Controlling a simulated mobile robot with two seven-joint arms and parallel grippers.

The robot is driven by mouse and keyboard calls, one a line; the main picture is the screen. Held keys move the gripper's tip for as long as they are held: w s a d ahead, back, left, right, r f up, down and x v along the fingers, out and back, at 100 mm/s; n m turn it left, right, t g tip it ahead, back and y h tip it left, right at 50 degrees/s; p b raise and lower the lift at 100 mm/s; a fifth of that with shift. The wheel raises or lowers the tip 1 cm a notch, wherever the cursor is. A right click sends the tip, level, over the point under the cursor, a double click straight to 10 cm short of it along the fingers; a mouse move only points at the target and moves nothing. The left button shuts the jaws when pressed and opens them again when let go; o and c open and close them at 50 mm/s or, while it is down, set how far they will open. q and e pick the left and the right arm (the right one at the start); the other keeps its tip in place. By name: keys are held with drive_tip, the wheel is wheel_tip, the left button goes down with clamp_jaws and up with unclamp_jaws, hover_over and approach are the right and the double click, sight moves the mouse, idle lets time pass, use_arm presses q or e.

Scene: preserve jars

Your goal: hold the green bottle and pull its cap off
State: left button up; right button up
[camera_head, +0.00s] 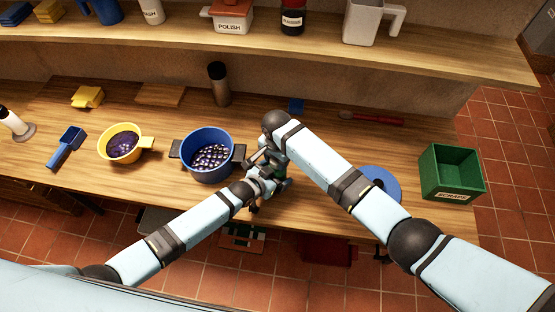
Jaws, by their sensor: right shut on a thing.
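My two grippers meet at the front middle of the table, right of the blue pot. My right arm reaches in from the right, and its gripper (276,160) is shut below the dark wrist joint, largely hidden by the arm links. My left gripper (264,171) comes in from the lower left, close against the right one; its fingers are too small and covered to read. A small dark green patch (281,181) between the grippers appears to be the green bottle. Its cap cannot be made out, nor whether it is on the bottle.
A blue pot (207,142) of dark round fruit stands just left of the grippers, with a yellow pot (121,157) beyond it. A green scraps bin (452,174) stands at the right end. A shelf (300,56) runs above.

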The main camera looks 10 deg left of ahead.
use_arm(q)
drive_tip(key=shift+s+r, duration=0.1)
drive_tip(key=shift+v, duration=0.8)
idle(0.3)
drive_tip(key=shift+x, duration=1)
drive_tip(key=shift+a, duration=0.1)
drive_tip(key=shift+c, duration=0.3)
drive_tip(key=c, duration=1.2)
